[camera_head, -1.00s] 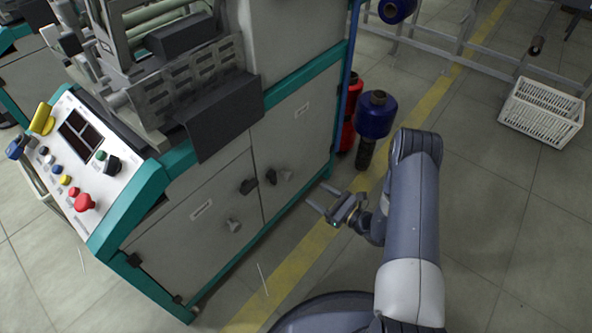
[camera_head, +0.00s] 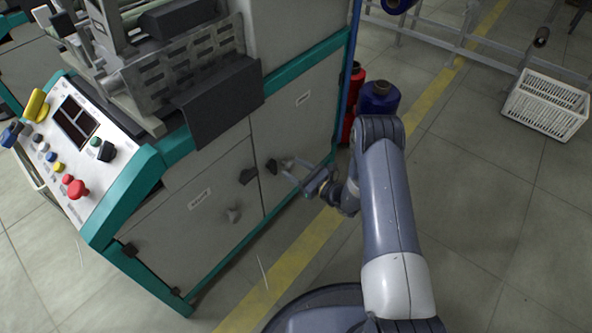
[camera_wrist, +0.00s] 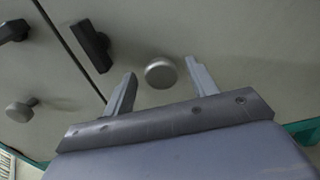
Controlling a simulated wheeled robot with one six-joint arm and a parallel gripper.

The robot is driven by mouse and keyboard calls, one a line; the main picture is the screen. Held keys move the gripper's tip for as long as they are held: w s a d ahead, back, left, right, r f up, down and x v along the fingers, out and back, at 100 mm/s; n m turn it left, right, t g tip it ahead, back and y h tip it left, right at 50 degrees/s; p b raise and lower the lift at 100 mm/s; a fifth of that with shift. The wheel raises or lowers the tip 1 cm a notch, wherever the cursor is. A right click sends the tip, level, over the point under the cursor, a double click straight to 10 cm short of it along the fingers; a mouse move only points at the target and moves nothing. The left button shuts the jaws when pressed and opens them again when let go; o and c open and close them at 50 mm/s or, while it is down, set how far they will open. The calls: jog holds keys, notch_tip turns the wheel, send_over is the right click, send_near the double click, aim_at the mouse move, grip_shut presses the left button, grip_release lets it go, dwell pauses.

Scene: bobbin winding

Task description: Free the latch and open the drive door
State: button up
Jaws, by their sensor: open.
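A grey machine cabinet has two doors, a left door (camera_head: 200,190) and a right door (camera_head: 312,115), each with a small label that I cannot read. A black latch (camera_head: 248,175) sits at the seam on the left door, and another black latch (camera_head: 271,166) on the right door; the latter also shows in the wrist view (camera_wrist: 92,45). A round grey knob (camera_wrist: 161,73) on the right door shows between my fingers in the wrist view. My gripper (camera_head: 284,168) is open, close to the right door. Whether it touches the knob I cannot tell. Both doors look shut.
The left door has its own knob (camera_head: 233,215). A sloped control panel (camera_head: 70,150) with a red button is at the left. Blue (camera_head: 379,98) and red spools stand right of the cabinet. A white crate (camera_head: 545,104) lies far right. Floor in front is clear.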

jog(key=shift+c, duration=0.2)
grip_shut()
dwell(0.3)
